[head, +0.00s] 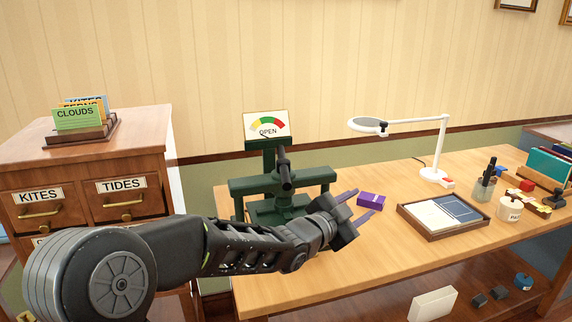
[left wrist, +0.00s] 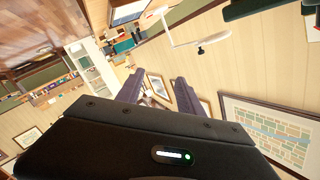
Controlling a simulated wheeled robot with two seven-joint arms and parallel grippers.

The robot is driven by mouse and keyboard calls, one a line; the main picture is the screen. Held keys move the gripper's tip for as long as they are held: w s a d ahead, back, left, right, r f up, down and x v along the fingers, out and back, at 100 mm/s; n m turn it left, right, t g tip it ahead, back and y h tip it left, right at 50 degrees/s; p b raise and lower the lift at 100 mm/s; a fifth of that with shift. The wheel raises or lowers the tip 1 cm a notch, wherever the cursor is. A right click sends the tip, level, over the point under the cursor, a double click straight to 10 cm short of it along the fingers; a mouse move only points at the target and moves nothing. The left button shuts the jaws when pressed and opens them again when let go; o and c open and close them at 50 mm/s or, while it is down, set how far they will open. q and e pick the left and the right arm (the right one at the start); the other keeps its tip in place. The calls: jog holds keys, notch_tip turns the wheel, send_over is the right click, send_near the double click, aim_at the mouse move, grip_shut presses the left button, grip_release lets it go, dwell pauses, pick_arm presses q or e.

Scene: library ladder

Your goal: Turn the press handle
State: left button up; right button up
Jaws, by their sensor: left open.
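The dark green press (head: 270,210) stands at the left end of the wooden table, with a gauge sign (head: 267,126) reading OPEN on top. Its dark handle (head: 284,172) sticks up at the front of the crossbar. My left gripper (head: 358,203) is open and empty, in front of and to the right of the press, apart from the handle. My left forearm hides the lower front of the press. In the left wrist view the two fingers (left wrist: 158,92) are spread with nothing between them; a dark green part, perhaps of the press, shows at the top right edge. My right gripper is not in view.
A framed tray (head: 443,216), a white magnifier lamp (head: 433,173), a pen cup (head: 483,190) and a white pot (head: 509,208) stand to the right. A drawer cabinet (head: 140,165) stands at left. The table (head: 330,270) is clear in front.

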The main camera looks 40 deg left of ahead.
pick_arm(q)
jog(key=a+r+n+t+y+p, duration=0.1)
jog(key=a+r+n+y+p, duration=0.25)
jog(key=n, duration=0.55)
jog(key=n+g+y+p, duration=0.3)
jog(key=n+g+y, duration=0.2)
jog(key=n+y, duration=0.5)
send_near(286, 181)
jog(key=w+a, duration=0.1)
jog(key=w+a+f, duration=0.1)
jog(key=w, duration=0.1)
jog(key=shift+w+a+f, duration=0.2)
jog(key=shift+a, duration=0.15)
jog(key=shift+a+f+y, duration=0.15)
jog(key=shift+y, duration=0.1)
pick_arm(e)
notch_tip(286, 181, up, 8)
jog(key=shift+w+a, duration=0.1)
pick_arm(q)
jog(key=shift+p+x, duration=0.75)
jog(key=shift+x, duration=3.1)
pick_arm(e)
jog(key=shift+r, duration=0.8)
pick_arm(q)
jog(key=shift+w, duration=0.1)
jog(key=shift+c, duration=0.2)
grip_shut()
